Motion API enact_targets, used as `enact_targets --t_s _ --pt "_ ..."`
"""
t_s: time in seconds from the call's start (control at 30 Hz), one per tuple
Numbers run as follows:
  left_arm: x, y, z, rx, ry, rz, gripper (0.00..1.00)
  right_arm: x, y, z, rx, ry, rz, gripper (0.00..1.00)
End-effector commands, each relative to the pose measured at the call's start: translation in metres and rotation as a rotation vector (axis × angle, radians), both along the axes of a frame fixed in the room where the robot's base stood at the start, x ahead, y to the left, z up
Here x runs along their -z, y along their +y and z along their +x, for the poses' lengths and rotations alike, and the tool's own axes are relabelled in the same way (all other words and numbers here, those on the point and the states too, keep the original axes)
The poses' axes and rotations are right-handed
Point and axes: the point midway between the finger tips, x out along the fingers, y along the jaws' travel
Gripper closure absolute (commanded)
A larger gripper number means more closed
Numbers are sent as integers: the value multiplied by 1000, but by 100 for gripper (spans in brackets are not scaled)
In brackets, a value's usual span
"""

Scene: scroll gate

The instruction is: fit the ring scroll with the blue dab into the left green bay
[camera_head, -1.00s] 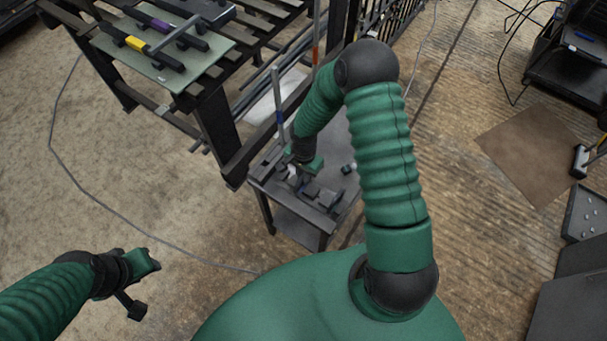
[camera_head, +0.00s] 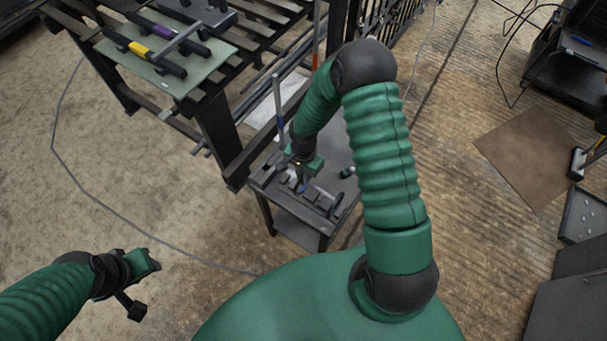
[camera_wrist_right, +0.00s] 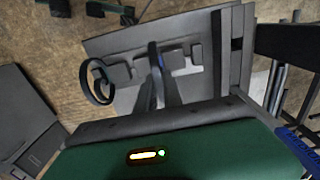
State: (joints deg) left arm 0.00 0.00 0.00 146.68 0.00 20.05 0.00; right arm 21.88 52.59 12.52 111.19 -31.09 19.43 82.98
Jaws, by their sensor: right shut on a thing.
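My right gripper (camera_head: 303,172) points down over the small dark table (camera_head: 290,232). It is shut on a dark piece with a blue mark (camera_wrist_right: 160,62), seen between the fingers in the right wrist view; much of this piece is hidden. A dark open ring (camera_wrist_right: 98,82) shows left of the fingers there; I cannot tell whether it belongs to the held piece. My left gripper (camera_head: 137,306) hangs over bare floor at lower left, away from the table, and its jaws are too unclear to read. I cannot make out a left green bay for certain.
A green board (camera_head: 170,75) on the slatted black rack (camera_head: 218,118) carries dark bars with yellow and purple bands. Several dark blocks (camera_head: 322,200) lie on the table. A cable crosses the floor.

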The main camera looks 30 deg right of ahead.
Motion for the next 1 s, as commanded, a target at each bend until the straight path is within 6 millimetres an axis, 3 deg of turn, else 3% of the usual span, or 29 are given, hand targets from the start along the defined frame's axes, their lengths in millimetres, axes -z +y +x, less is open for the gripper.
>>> enact_targets --t_s 1.0 --pt "-75 0 0 0 0 0 64 -91 0 0 0 0 -1 100"
